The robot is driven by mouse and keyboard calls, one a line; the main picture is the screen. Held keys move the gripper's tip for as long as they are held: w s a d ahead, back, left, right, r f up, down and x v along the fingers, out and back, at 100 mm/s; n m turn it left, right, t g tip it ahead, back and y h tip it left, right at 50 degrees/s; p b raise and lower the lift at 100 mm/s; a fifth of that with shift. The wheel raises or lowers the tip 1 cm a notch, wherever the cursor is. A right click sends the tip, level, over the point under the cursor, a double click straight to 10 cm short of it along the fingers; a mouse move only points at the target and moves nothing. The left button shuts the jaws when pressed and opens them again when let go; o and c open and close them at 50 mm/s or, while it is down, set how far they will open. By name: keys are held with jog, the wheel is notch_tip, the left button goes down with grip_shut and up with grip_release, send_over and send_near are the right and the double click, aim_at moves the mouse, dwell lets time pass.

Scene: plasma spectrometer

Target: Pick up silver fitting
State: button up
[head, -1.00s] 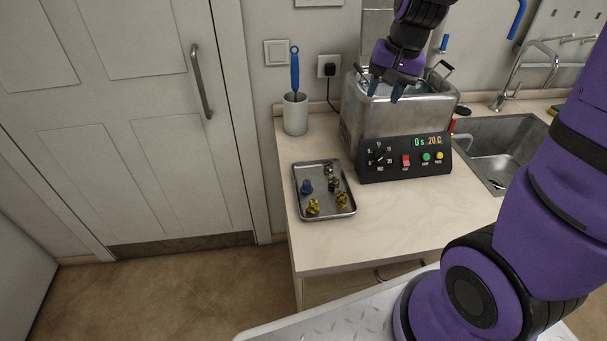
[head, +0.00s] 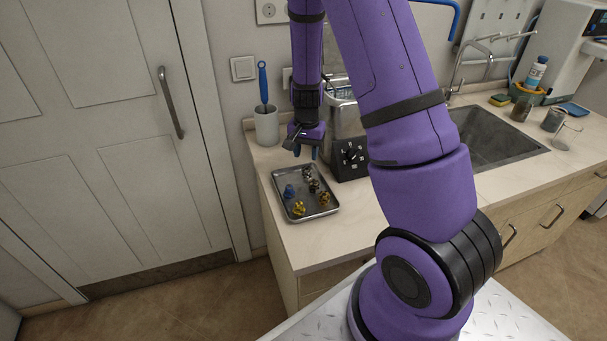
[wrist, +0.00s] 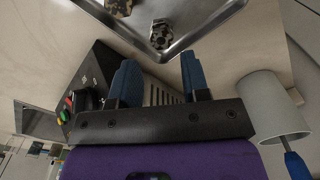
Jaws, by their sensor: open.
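A metal tray (head: 322,213) lies on the counter with several small fittings in it. A silver fitting (head: 307,173) sits near the tray's back edge; a grey metal fitting also shows in a corner of the tray in the wrist view (wrist: 162,33). Close to it in the head view are a darker silver-looking fitting (head: 314,186), a brass fitting (head: 324,199), a yellow fitting (head: 299,208) and a blue fitting (head: 289,191). My gripper (head: 305,151) is open and empty, above the counter just behind the tray. In the wrist view its blue fingers (wrist: 160,78) are apart, with nothing between them.
A metal bath (head: 346,122) with a black control panel (head: 350,158) stands right of the tray, partly hidden by my arm. A white cup (head: 266,126) holding a blue-handled brush stands behind the tray. A sink (head: 492,140) is further right.

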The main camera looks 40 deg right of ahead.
aim_at(306, 171)
jog(key=shift+f, duration=3.9)
jog(key=c, duration=0.7)
